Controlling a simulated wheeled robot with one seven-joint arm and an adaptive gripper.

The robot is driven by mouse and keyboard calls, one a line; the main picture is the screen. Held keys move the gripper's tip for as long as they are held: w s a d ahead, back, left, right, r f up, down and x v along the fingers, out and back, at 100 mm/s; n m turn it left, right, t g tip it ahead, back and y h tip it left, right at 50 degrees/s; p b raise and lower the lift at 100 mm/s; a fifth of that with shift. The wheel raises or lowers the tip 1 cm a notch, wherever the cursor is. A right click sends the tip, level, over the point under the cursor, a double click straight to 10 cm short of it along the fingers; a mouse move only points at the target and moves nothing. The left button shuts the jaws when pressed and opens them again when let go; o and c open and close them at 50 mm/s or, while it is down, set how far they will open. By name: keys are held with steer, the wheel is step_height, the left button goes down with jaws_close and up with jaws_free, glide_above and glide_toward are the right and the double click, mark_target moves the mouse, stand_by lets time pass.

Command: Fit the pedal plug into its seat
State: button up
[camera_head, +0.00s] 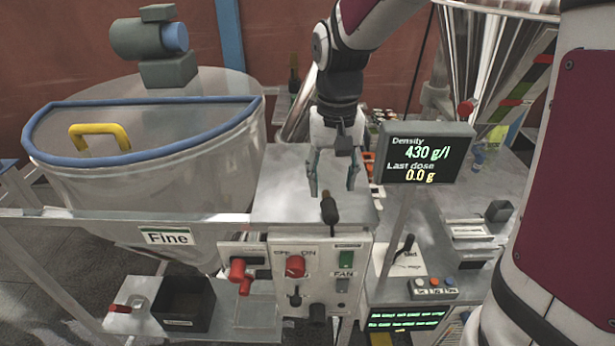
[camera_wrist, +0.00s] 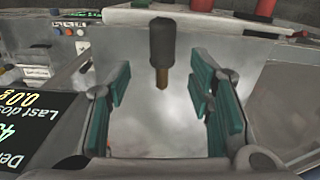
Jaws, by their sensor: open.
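The pedal plug (camera_head: 329,207), a dark cylinder with a brass-coloured tip, is at the front edge of the metal cabinet top. It also shows in the wrist view (camera_wrist: 162,45), tip pointing down the picture, between and a little beyond the teal finger pads. My gripper (camera_head: 333,187) hangs over the cabinet top with its fingers apart, just behind the plug. In the wrist view my gripper (camera_wrist: 160,112) has nothing between its pads. I cannot pick out the plug's seat with certainty.
The control panel (camera_head: 327,262) with red knobs and switches is below the plug. A density display (camera_head: 427,153) stands close on the right. A large hopper with a blue rim (camera_head: 135,157) is on the left. A black bin (camera_head: 186,304) is at lower left.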

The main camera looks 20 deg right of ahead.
mark_target(329, 203)
steer(key=shift+a+f+p, duration=0.15)
steer(key=shift+f+p, duration=0.3)
steer(key=shift+f, duration=2.8)
jaws_close()
